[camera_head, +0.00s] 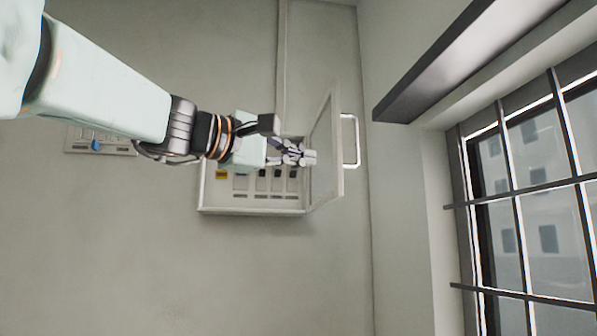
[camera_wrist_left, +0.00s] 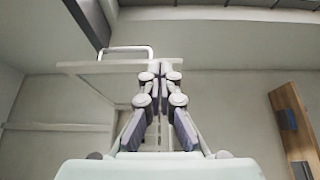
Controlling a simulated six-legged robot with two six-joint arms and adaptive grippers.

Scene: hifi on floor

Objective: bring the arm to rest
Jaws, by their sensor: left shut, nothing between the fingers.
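My left arm comes in from the left in the head view. Its gripper (camera_head: 312,157) is shut and empty, in front of the upper right part of a wall box (camera_head: 252,211) and beside its open door (camera_head: 325,150). I cannot tell whether it touches the door. In the left wrist view the gripper (camera_wrist_left: 161,72) points away with its fingers together, and the door's white handle (camera_wrist_left: 125,49) shows to its upper left. My right gripper is in neither view.
The box holds a yellow part (camera_head: 221,174) and several dark switches. A panel with a blue knob (camera_head: 96,145) is on the wall at the left. A barred window (camera_head: 530,200) is at the right, under a dark beam (camera_head: 460,60). A wooden board (camera_wrist_left: 294,125) shows in the wrist view.

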